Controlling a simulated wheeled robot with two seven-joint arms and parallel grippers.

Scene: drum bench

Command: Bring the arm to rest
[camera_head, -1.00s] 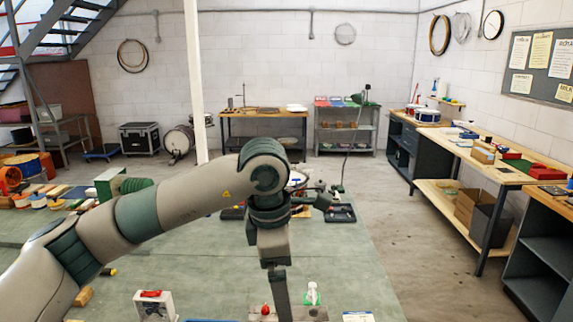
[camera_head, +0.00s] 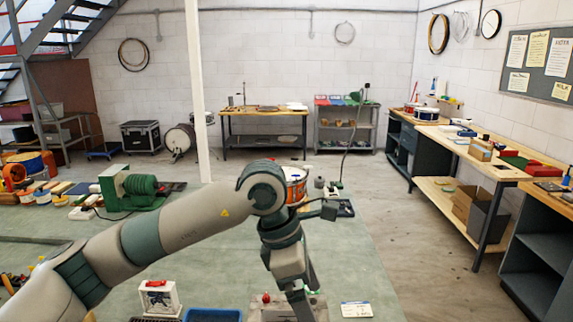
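My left arm comes in from the left across the green bench, its elbow bent above the middle. My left gripper (camera_head: 300,300) points down near the bottom centre, over a pale block (camera_head: 268,312) with a small red knob. The gripper is seen from above and its fingertips are not clear, so I cannot tell whether it is open or shut. My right gripper is not in view. An orange drum (camera_head: 296,185) stands behind the arm's wrist, partly hidden by it.
A white box with a red top (camera_head: 159,298) and a blue tray (camera_head: 213,314) lie at the front, left of the gripper. A white card (camera_head: 356,309) lies to its right. A green machine (camera_head: 130,188) stands at left. The bench right of the arm is largely clear.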

